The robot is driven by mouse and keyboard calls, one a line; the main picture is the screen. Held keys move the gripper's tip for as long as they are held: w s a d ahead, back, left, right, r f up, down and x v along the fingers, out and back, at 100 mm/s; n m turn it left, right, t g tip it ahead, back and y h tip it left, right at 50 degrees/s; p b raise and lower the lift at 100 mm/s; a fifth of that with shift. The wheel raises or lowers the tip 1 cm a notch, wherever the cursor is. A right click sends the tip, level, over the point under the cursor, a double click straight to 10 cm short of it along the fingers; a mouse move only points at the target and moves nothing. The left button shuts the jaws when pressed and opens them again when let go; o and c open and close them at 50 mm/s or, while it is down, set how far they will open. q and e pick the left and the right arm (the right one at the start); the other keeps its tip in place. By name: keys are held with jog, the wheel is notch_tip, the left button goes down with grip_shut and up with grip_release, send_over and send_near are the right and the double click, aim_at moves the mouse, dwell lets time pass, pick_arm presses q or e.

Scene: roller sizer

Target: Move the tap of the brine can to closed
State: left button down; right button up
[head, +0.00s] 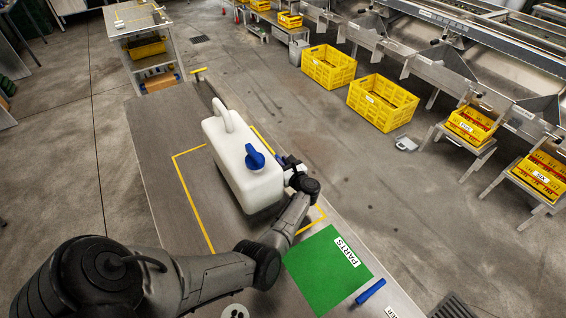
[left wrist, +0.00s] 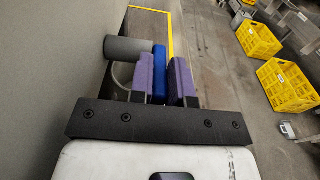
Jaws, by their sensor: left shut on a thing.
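The brine can (head: 232,165) is white, with a handle on top and a blue cap (head: 254,157). It stands on the grey bench inside a yellow outlined area. My left gripper (head: 287,164) is at the can's right side in the head view. In the left wrist view, the purple pads of my left gripper (left wrist: 165,78) are shut on the blue tap lever (left wrist: 159,72). A grey round piece (left wrist: 126,49) shows beside the lever. The tap's setting cannot be told, as the gripper covers most of it. My right gripper is not in view.
A green PARTS mat (head: 322,270) and a blue cylindrical piece (head: 370,291) lie on the bench nearer me. A yellow-handled item (head: 199,72) is at the bench's far end. Yellow crates (head: 383,103) stand on the floor to the right, clear of the bench.

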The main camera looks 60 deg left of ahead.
aim_at(276, 155)
pick_arm(q)
jog(key=r+h+p, duration=0.1)
jog(key=h+p, duration=0.1)
jog(key=p, duration=0.1)
jog(key=a+r+h+p, duration=0.1)
jog(key=h+p, duration=0.2)
jog(key=r+h+p, duration=0.1)
jog(key=h+p, duration=0.1)
jog(key=p, duration=0.2)
jog(key=shift+a+r+h, duration=0.2)
jog(key=shift+a+h, duration=0.2)
jog(key=shift+a+r+h+p, duration=0.1)
jog(key=shift+a+h+p, duration=0.2)
jog(key=shift+h+p, duration=0.45)
jog(key=shift+a+h, duration=0.35)
jog(key=shift+h, duration=0.7)
jog(key=shift+a+h+b, duration=0.4)
jog(key=shift+h+b, duration=0.2)
jog(key=shift+h, duration=0.3)
jog(key=h+b, duration=0.1)
jog(key=b, duration=0.1)
jog(key=a+h+b, duration=0.1)
jog(key=h+b, duration=0.1)
jog(key=shift+a+f+b, duration=0.15)
jog(key=shift+f+b, duration=0.05)
jog(key=shift+b, duration=0.1)
jog(key=shift+a+r+h+b, duration=0.2)
jog(key=shift+h+b, duration=0.5)
jog(key=shift+b, duration=0.25)
